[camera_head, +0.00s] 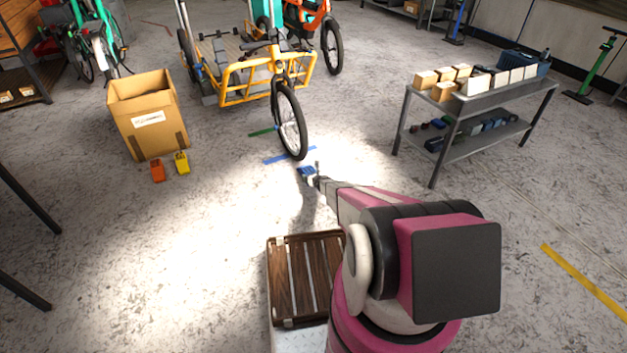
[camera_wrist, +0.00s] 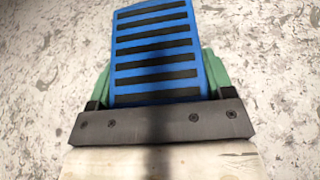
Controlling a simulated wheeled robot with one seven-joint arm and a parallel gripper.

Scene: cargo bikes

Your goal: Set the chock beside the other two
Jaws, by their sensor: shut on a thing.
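My gripper (camera_head: 314,176) is shut on a blue chock (camera_head: 306,171) with black ribs, over the floor in front of the cargo bike's front wheel. In the wrist view the blue chock (camera_wrist: 158,52) sits between the green fingers of my gripper (camera_wrist: 157,85), its ribbed face toward the camera. I cannot tell whether it touches the floor. An orange chock (camera_head: 157,171) and a yellow chock (camera_head: 182,163) stand side by side on the floor, in front of the cardboard box at the left.
The cardboard box (camera_head: 148,112) stands behind the two chocks. The yellow cargo bike (camera_head: 262,77) stands at the back, with blue tape (camera_head: 289,155) under its front wheel. A metal table (camera_head: 475,105) with boxes is at the right. The floor between chocks and gripper is clear.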

